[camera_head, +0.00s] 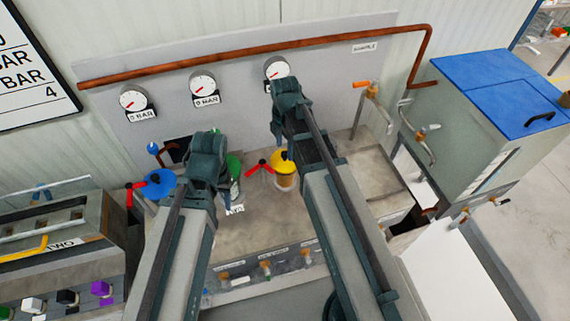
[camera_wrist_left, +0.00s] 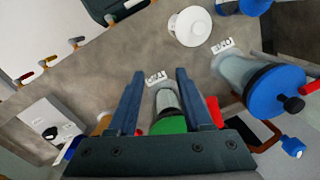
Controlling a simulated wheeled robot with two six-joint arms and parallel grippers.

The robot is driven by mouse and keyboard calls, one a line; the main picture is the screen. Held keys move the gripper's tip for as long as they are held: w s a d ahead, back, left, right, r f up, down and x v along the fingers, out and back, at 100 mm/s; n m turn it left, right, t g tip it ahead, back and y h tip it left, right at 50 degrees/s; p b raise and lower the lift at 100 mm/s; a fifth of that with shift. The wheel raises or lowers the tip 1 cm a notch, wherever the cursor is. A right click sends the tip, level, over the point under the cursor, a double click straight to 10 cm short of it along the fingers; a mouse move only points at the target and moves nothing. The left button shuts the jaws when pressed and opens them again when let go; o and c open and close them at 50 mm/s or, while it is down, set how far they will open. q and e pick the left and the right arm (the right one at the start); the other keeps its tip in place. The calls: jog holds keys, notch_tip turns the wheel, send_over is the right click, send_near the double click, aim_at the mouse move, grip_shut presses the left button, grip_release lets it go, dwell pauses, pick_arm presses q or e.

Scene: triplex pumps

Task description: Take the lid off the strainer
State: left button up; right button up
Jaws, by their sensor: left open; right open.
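Several clear vessels with coloured lids stand on the grey bench. Which one is the strainer I cannot tell for sure. A blue lid with a black knob (camera_wrist_left: 275,90) sits on one vessel; a blue lid also shows in the head view (camera_head: 160,184). A green-topped vessel (camera_wrist_left: 167,118) shows between the fingers of my open left gripper (camera_wrist_left: 158,74); I cannot tell its height above it. In the head view a yellow-topped vessel (camera_head: 285,167) stands beside my right gripper (camera_head: 287,112), whose fingers are hidden. A white round lid (camera_wrist_left: 193,25) shows in the left wrist view.
Red-handled valves (camera_head: 262,164) stand close to the vessels. A copper pipe (camera_head: 250,48) and gauges (camera_head: 204,85) are on the back panel. A tank with a blue cover (camera_head: 490,75) stands at right, a console (camera_head: 50,270) at left.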

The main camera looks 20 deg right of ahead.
notch_tip(320, 180, down, 2)
jog(key=shift+f+b, duration=0.2)
jog(key=shift+b, duration=0.5)
jog(key=shift+r, duration=0.1)
grip_shut()
